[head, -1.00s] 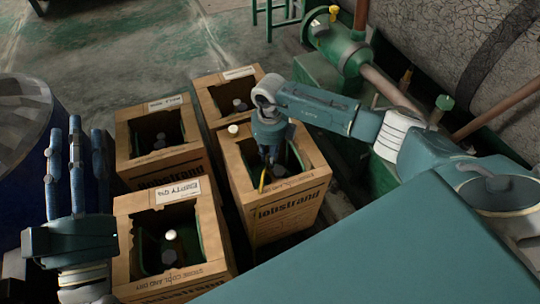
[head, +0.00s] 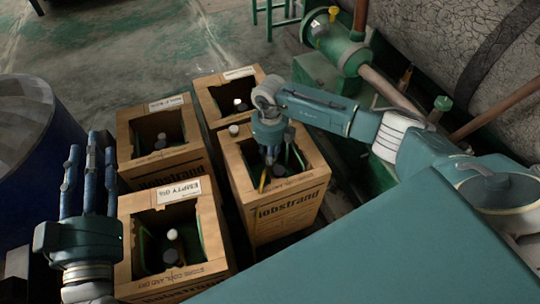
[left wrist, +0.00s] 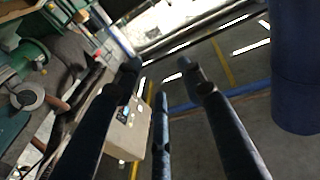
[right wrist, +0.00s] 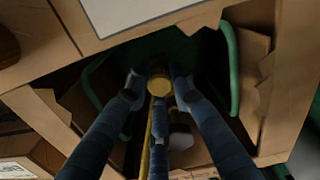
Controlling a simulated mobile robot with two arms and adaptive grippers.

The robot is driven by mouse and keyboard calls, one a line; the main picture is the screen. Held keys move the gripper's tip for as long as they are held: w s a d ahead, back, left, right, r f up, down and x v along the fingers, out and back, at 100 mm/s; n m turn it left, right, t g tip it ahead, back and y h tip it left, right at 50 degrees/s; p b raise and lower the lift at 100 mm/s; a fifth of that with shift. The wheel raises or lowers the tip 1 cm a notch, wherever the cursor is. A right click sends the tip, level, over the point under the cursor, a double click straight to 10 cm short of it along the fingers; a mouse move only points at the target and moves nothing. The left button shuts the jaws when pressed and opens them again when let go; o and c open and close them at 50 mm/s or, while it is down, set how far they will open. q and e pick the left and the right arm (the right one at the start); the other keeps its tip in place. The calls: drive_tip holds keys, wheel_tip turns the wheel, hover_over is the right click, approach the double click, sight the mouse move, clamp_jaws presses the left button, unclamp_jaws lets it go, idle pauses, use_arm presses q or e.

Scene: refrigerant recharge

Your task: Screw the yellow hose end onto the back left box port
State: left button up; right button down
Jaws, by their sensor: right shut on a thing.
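Several cardboard boxes with dark, open tops stand in a cluster in the head view. The back left box (head: 165,168) has a dark fitting inside, probably its port (head: 160,141). My right gripper (head: 270,165) points down into the opening of the right-hand front box (head: 290,205). In the right wrist view its fingers (right wrist: 157,95) are shut on the yellow hose end (right wrist: 160,86), and a yellow hose (right wrist: 158,140) hangs between them. My left gripper (head: 92,155) is open and empty at the left, fingers up, left of the boxes.
A back right box (head: 218,118) and a front left box (head: 185,285) stand close by. The front left box has a pale-topped fitting (head: 172,234). A blue drum (head: 45,150) is at the far left. Green piping (head: 335,45) and machinery lie to the right. Floor is clear behind the boxes.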

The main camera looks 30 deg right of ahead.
use_arm(q)
drive_tip(key=shift+a+f+g, duration=0.1)
drive_tip(key=shift+f+g, duration=0.2)
drive_tip(key=shift+f, duration=0.3)
use_arm(e)
drive_tip(key=shift+m+p, duration=0.3)
drive_tip(key=shift+m, duration=0.2)
drive_tip(key=shift+m+p, duration=0.45)
drive_tip(key=shift+m, duration=0.35)
drive_tip(key=shift+s+f+m+p, duration=0.1)
drive_tip(key=shift+m+p, duration=0.3)
drive_tip(key=shift+m, duration=0.3)
use_arm(q)
drive_tip(key=s+a+f+g+y, duration=0.2)
drive_tip(key=f+g, duration=0.3)
drive_tip(key=f, duration=0.7)
drive_tip(key=shift+s+g, duration=0.3)
drive_tip(key=shift+s, duration=0.3)
drive_tip(key=shift+a+r, duration=0.15)
